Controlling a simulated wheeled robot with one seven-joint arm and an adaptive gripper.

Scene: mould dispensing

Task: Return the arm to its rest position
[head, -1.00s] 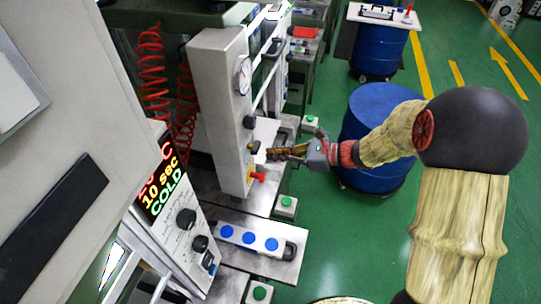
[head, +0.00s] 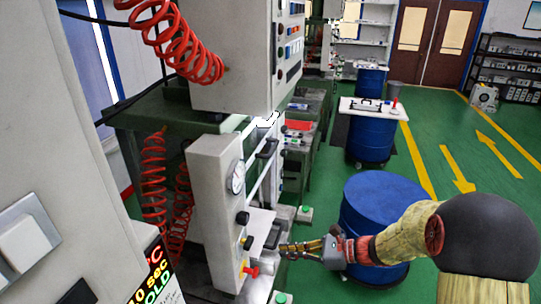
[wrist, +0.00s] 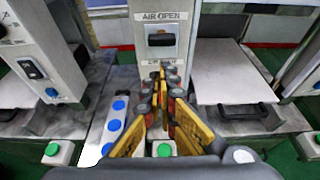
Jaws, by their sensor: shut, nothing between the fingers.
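My gripper (head: 306,248) is at the end of my arm, stretched left from the lower right of the head view. It is in front of the grey dispensing machine (head: 214,195) with a round gauge, close to its lower controls. In the wrist view my gripper (wrist: 164,75) has its yellow and black fingers together at the tips, with nothing between them. The fingers point at the machine's panel (wrist: 160,55) marked AIR OPEN. They hide part of the panel's lower label. I cannot tell from the frames whether the fingertips touch the panel.
A blue drum (head: 378,205) stands right behind my arm. A second drum (head: 371,138) carries a white board. In the wrist view a strip with blue buttons (wrist: 116,115) lies left of the fingers, and a green button box (wrist: 163,149) is below. Green floor (head: 440,130) is open at right.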

